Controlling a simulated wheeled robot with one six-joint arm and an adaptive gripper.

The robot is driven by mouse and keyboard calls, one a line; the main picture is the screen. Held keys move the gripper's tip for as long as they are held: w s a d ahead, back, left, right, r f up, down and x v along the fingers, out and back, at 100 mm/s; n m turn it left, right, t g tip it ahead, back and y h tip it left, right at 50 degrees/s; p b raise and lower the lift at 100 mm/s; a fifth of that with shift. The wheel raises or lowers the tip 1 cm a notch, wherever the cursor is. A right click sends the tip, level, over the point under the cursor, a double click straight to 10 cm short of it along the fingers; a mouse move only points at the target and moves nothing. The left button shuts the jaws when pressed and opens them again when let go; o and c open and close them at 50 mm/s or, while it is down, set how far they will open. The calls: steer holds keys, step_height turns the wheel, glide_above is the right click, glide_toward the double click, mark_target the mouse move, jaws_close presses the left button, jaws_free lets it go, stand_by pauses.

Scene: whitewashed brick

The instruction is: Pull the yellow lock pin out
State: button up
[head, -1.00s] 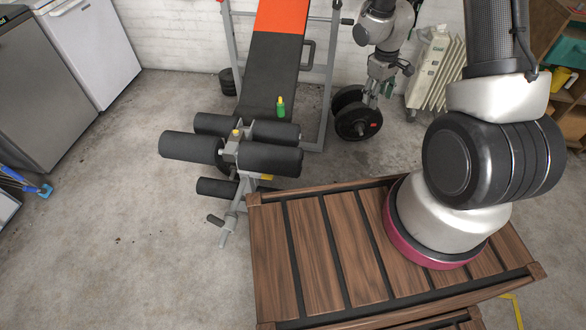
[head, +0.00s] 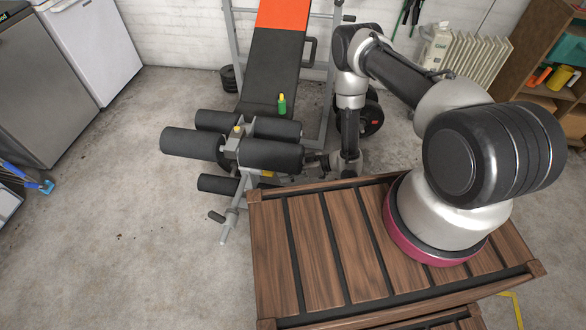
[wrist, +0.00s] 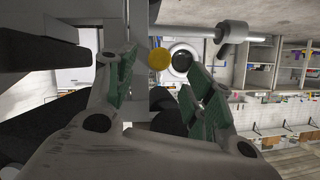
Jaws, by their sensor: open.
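A yellow round knob (wrist: 159,59) shows in the wrist view between the fingertips of my gripper (wrist: 158,72). My gripper is open, with green-padded fingers on either side of the knob, and I cannot tell how far beyond the tips it lies. In the head view a yellow knob (head: 237,131) stands on top of the bench's leg attachment, and a small yellow part (head: 267,174) shows low beside its post. I cannot tell which of these the wrist view shows. My gripper is beside the attachment's right rollers, its fingertips partly hidden in the head view.
The weight bench (head: 272,72) has black foam rollers (head: 270,154) close to my gripper. A green bottle (head: 282,105) stands on its seat. A slatted wooden surface (head: 310,260) lies in front. A radiator (head: 478,62) and shelves (head: 545,60) are at right.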

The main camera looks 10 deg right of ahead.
steer(key=shift+x, duration=2.6)
steer(key=shift+w, duration=0.1)
steer(key=c, duration=1.2)
steer(key=o, duration=0.3)
steer(key=shift+c, duration=1.3)
steer(key=shift+d, duration=0.15)
